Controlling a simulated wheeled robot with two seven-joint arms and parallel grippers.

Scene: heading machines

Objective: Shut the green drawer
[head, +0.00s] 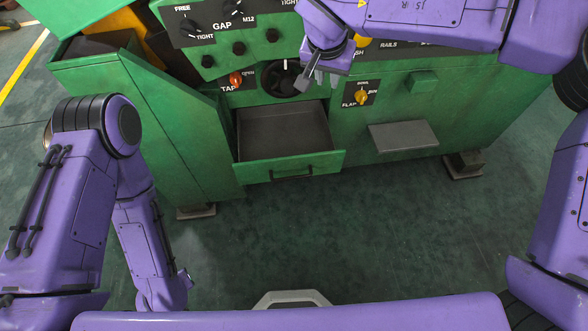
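The green drawer (290,166) is pulled out of the front of the green machine. Its grey inside looks empty, and a dark handle (292,172) is on its front panel. My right gripper (314,78) is above the drawer's back right part, near the machine's front and just right of the black knob. It is apart from the drawer handle. Its fingers are small and partly overlapped, so their opening is unclear. My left arm hangs down at the left, and its gripper does not show.
The green machine (390,95) carries a red tap knob (235,79), a black round knob (284,82) and a yellow flap knob (361,97). A grey plate (403,136) juts out right of the drawer. The floor (350,235) before the drawer is clear.

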